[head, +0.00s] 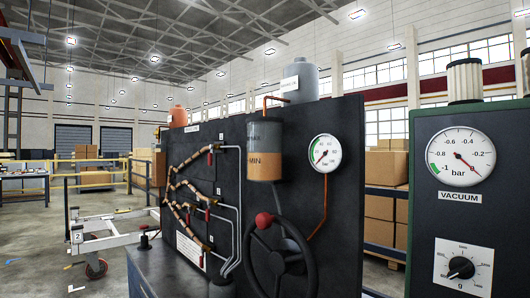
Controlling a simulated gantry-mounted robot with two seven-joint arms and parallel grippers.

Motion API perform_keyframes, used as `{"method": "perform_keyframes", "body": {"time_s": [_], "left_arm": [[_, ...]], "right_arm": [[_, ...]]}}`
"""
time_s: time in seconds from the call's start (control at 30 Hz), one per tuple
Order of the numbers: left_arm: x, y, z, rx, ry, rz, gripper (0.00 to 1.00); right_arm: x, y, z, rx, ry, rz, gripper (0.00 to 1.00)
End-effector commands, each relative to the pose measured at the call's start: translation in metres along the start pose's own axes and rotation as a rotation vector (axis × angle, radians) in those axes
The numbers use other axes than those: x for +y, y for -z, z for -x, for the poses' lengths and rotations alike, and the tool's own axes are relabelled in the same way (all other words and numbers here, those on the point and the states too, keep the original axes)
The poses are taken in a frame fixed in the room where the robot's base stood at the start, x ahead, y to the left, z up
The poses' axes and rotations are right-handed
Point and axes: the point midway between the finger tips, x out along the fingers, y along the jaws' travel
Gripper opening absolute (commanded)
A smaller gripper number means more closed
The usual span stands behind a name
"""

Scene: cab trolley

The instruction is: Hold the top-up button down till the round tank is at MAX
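The round tank (264,165) is a cylinder on the dark panel, near the middle of the head view. Its lower part is orange-brown and its upper part grey. The edge between them lies a little above the MIN lettering and below the MAX lettering. No button is clearly labelled as the top-up button. A small black knob (144,241) stands on the left end of the console, and a dark round part with a pale top (222,284) shows at the bottom edge; I cannot tell what either is. Neither of my grippers is in view.
A black handwheel (280,262) with a red ball knob (264,220) sticks out below the tank. A round gauge (325,153) is right of it. A green vacuum cabinet (460,225) stands at right. A white trolley (105,238) stands left on open floor.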

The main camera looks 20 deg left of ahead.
Motion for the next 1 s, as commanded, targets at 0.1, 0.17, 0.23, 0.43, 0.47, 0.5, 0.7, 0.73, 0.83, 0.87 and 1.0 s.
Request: {"method": "perform_keyframes", "body": {"time_s": [0.1,0.17,0.23,0.43,0.47,0.5,0.7,0.73,0.83,0.87,1.0], "left_arm": [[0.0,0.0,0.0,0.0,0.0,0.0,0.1],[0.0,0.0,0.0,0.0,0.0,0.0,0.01],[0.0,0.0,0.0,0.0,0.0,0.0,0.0],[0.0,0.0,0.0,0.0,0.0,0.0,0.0],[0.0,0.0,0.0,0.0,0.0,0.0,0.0],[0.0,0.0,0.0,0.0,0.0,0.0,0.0],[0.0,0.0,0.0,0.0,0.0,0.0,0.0],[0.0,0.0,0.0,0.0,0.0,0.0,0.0],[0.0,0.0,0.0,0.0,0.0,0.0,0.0],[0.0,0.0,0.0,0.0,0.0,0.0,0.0],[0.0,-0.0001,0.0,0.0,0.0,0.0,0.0]], "right_arm": [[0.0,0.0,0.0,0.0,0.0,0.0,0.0],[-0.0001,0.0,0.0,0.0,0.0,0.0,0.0],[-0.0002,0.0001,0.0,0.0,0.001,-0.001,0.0],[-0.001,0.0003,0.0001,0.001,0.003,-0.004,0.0],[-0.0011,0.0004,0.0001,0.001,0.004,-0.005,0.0],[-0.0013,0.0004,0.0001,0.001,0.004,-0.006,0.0],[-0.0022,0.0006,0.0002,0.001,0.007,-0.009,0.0],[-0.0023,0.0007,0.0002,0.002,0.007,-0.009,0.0],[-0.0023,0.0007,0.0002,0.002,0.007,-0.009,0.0],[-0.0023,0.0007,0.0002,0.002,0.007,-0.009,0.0],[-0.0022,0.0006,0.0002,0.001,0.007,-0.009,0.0]]}}
